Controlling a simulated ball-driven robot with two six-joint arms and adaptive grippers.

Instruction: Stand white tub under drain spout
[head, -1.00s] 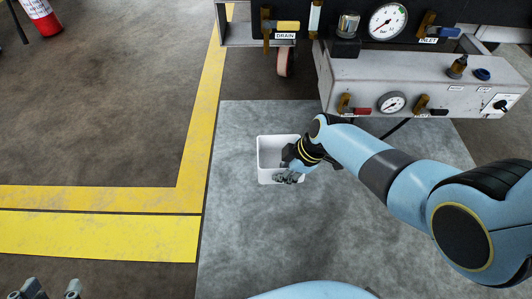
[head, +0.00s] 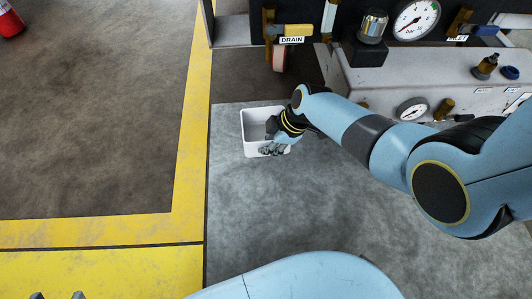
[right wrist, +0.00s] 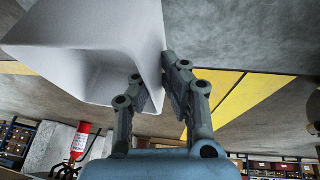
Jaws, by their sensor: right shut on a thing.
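The white tub (head: 249,133) is upright and open at the top, over the grey mat in the head view. I cannot tell whether its base touches the mat. My right gripper (head: 272,149) is shut on the tub's near right wall. In the right wrist view the tub (right wrist: 120,35) fills the upper left, and one finger of the right gripper (right wrist: 160,92) is on each side of its wall. The drain spout (head: 269,22), a brass fitting by the yellow DRAIN handle, is above and beyond the tub. My left gripper (head: 58,296) barely shows at the bottom left edge.
The grey mat (head: 300,210) has free room around the tub. The trolley's grey panel (head: 400,75) with gauges is at the right. Yellow floor lines (head: 100,232) run at the left.

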